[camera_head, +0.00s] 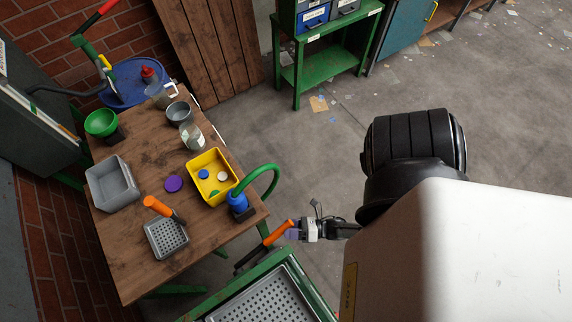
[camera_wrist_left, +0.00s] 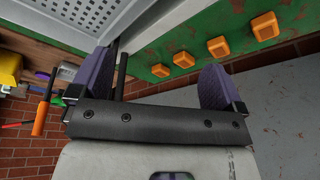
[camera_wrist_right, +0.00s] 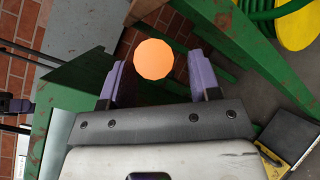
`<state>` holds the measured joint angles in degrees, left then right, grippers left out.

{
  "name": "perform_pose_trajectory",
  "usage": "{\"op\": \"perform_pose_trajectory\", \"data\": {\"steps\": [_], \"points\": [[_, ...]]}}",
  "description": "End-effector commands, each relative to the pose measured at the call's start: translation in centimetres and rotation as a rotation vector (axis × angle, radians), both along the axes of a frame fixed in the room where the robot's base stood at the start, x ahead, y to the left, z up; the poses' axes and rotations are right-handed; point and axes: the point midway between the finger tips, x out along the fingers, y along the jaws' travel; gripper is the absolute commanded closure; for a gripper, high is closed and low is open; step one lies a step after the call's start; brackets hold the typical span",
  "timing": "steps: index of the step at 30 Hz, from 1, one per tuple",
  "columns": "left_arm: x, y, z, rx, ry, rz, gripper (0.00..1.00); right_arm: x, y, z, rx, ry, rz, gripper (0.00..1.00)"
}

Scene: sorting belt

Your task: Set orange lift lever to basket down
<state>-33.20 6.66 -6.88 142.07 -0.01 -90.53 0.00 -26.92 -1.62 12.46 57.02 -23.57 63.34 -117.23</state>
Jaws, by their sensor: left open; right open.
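The orange lift lever (camera_head: 278,233) has an orange grip on a dark shaft, slanting beside the green frame at the bottom of the head view. My right gripper (camera_head: 298,231) is open at the grip's upper end. In the right wrist view the round orange end of the lever (camera_wrist_right: 153,59) shows between and just beyond the fingertips of my right gripper (camera_wrist_right: 158,78); whether they touch it I cannot tell. My left gripper (camera_wrist_left: 157,82) is open in the left wrist view, with nothing clearly between its fingers. It is not visible in the head view.
A green-framed perforated metal tray (camera_head: 262,300) lies at the bottom. Several orange buttons (camera_wrist_left: 217,47) line a green beam near my left gripper. A wooden table (camera_head: 140,255) at left holds a yellow bin (camera_head: 230,187) and a grey bin (camera_head: 112,190). Floor at right is open.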

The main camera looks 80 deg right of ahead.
Motion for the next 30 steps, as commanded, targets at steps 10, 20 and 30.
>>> {"op": "perform_pose_trajectory", "data": {"steps": [10, 20, 30], "points": [[0.0, -0.1, 0.3, -0.004, 0.0, 0.002, 0.05, 1.6, 0.3, 0.0, 0.001, 0.002, 0.0, 0.43], [0.0, 0.2, 0.3, 0.007, 0.0, -0.004, 0.05, 1.6, 0.3, 0.0, 0.001, 0.002, 0.0, 0.53], [0.0, 0.3, 0.3, 0.009, 0.0, -0.006, 0.05, 1.6, 0.3, 0.0, 0.001, 0.001, 0.001, 0.85]]}}
